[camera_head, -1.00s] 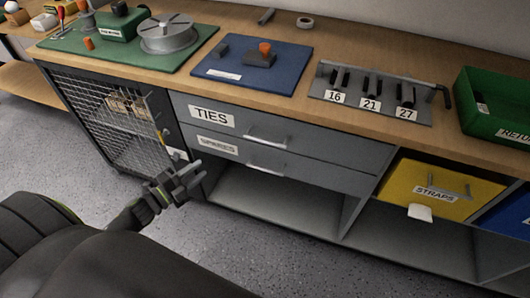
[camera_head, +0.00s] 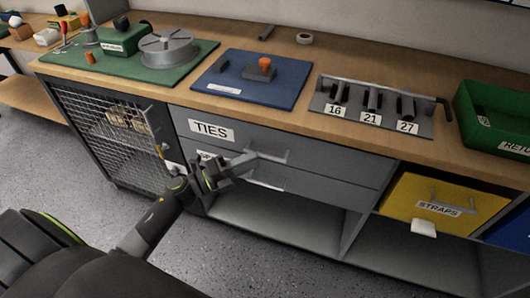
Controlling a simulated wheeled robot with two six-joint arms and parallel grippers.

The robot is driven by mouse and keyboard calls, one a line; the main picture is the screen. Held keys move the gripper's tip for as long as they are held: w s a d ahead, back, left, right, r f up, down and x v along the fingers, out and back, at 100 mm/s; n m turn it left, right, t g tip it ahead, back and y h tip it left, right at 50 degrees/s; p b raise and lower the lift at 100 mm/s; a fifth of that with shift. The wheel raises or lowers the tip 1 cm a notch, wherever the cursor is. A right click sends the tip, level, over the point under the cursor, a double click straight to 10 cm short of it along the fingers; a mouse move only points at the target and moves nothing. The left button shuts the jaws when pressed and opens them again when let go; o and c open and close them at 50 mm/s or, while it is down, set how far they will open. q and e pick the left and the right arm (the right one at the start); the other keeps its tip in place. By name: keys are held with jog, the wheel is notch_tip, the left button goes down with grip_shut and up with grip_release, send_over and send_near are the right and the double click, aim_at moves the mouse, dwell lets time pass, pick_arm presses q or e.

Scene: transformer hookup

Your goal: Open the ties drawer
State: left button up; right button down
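The ties drawer (camera_head: 330,163) is the upper grey drawer under the bench top, with a white TIES label (camera_head: 211,131). It looks shut, its front flush with the cabinet. Its bar handle (camera_head: 274,157) is partly hidden at the left end by my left gripper. My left gripper (camera_head: 247,168) is in front of the drawers, just left of and below that handle, with its fingers apart and nothing seen between them. I cannot tell if it touches the handle. My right gripper is not in view.
A second drawer with its own handle (camera_head: 268,184) lies directly below, its label partly covered by my gripper. A mesh-door cabinet (camera_head: 118,143) stands left. A yellow STRAPS bin (camera_head: 463,207) sits right. The bench top carries a blue board (camera_head: 285,91) and a green bin (camera_head: 490,110).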

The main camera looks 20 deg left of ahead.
aim_at(265, 156)
pick_arm(q)
jog(key=x, duration=0.5)
jog(key=shift+w, duration=0.1)
grip_shut()
